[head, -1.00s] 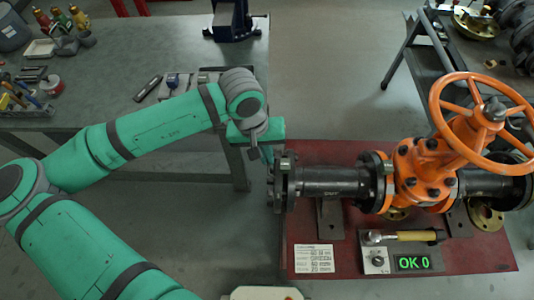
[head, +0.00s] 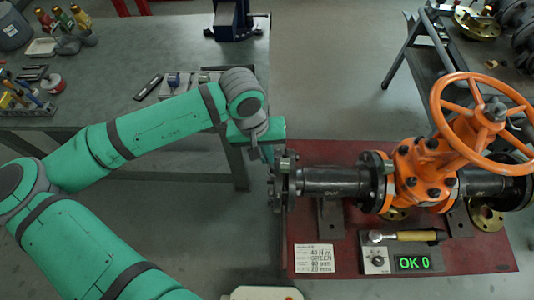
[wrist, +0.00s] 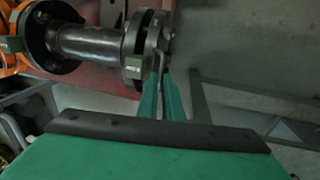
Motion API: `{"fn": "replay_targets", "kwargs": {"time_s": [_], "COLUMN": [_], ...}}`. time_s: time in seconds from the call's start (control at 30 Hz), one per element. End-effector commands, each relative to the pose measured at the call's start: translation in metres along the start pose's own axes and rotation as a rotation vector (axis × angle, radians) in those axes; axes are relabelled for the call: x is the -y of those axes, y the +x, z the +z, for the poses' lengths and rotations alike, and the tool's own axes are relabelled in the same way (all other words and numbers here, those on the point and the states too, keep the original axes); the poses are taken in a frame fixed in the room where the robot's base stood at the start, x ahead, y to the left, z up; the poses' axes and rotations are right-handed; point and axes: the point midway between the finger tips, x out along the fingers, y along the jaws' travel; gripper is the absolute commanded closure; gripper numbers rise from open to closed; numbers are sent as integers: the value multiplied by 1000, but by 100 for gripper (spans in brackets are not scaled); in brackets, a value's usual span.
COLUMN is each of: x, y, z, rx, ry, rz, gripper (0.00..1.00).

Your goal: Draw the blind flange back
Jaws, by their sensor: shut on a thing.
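The blind flange (head: 279,186) is a dark disc at the left, open end of the black pipe (head: 332,181). It stands upright and very close to the pipe's end flange; I cannot tell whether the faces touch. In the wrist view the blind flange (wrist: 156,40) is beside the pipe flange (wrist: 133,45). My gripper (head: 268,158) is at the blind flange's left side. In the wrist view its green fingers (wrist: 164,84) are closed on a grey handle-like part of the flange. The fingertips are partly hidden in the head view.
The orange gate valve (head: 420,172) with its handwheel stands right of the pipe on a red base (head: 350,262). A torque wrench (head: 405,236) and a display (head: 413,263) reading OK 0 are in front. A grey bench (head: 200,60) is behind my arm. Left of the flange is open floor.

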Motion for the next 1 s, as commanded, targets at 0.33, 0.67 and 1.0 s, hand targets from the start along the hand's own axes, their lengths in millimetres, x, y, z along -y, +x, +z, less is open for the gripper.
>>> {"fn": "replay_targets", "kwargs": {"time_s": [0.33, 0.67, 1.0], "x": [-1, 3, 4], "y": [0, -1, -1], "z": [2, 2, 1], "rx": [5, 4, 2], "ry": [2, 1, -3], "rz": [7, 3, 2], "gripper": [100, 100, 75]}}
